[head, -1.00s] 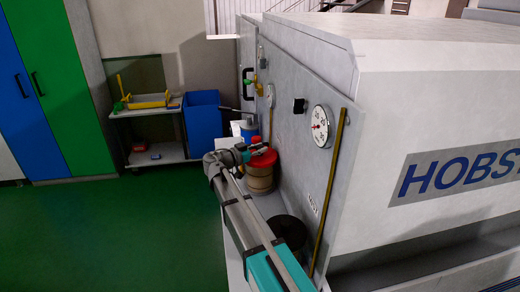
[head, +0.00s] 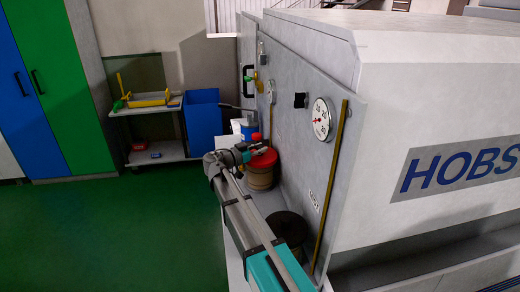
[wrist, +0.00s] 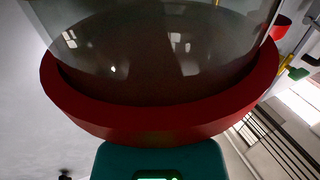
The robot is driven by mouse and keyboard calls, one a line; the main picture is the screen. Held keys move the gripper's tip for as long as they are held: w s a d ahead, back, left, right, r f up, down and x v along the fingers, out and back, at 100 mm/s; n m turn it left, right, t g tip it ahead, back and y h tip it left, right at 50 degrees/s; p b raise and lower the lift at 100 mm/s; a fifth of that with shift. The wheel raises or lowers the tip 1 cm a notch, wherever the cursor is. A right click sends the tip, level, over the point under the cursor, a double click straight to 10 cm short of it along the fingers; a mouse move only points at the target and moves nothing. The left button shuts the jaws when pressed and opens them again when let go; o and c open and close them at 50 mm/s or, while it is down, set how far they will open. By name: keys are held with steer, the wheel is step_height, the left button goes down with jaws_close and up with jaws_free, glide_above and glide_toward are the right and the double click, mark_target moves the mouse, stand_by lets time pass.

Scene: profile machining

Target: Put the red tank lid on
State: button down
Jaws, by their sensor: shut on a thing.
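The red tank lid (head: 263,160) shows in the head view at the top of a tan round tank (head: 260,179) beside the machine's side wall. A small red knob-like part (head: 256,137) shows above the lid. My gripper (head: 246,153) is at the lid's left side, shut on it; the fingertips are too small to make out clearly. In the wrist view a large red rim (wrist: 150,119) fills the middle, with a glossy see-through surface above it. I cannot tell whether the lid touches the tank's rim all round.
A blue container (head: 248,130) stands behind the tank. A dark round object (head: 287,226) lies in front of it on the ledge. The machine wall with a dial gauge (head: 322,119) and a brass-coloured rod (head: 331,190) is close on the right. Green floor is clear on the left.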

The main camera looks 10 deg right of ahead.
steer(key=shift+c, duration=2)
jaws_free()
steer(key=v, duration=1.2)
steer(key=shift+r, duration=0.15)
